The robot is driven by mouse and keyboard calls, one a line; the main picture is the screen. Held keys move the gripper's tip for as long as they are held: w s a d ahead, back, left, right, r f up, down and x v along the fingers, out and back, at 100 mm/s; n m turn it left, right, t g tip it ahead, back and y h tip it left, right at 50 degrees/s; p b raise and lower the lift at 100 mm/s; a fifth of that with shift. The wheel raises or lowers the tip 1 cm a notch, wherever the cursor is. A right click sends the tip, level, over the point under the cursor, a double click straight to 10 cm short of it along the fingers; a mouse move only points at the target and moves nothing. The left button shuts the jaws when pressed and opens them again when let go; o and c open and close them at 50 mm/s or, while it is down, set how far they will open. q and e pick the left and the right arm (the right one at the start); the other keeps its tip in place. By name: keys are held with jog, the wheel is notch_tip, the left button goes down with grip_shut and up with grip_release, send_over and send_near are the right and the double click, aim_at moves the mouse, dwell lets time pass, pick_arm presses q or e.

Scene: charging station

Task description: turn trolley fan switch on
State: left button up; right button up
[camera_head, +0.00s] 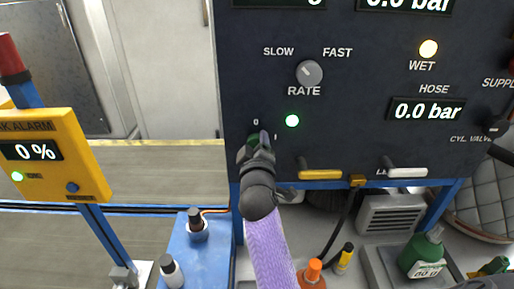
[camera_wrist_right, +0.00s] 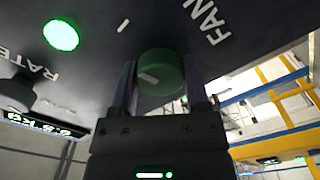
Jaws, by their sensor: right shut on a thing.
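The trolley fan switch is a round green knob (camera_wrist_right: 160,75) with a pale mark, beside the FAN label on the dark panel (camera_wrist_right: 90,60). In the head view only a green sliver of the knob (camera_head: 244,152) shows behind my gripper, between the 0 and I marks. My right gripper (camera_head: 257,143) is shut on the knob, with one finger on each side in the right wrist view (camera_wrist_right: 162,88). A green lamp near the switch glows (camera_head: 292,121). Which mark the knob points to is hard to tell. My left gripper is not in view.
The RATE knob (camera_head: 309,73) is above the switch. A yellow handle (camera_head: 320,174) and a white handle (camera_head: 407,172) stick out along the panel's lower edge. A yellow alarm box (camera_head: 55,155) stands at left. Bottles and caps stand below.

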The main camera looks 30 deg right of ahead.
jog(key=shift+f+m, duration=0.1)
jog(key=shift+m, duration=0.7)
jog(key=o, duration=1.3)
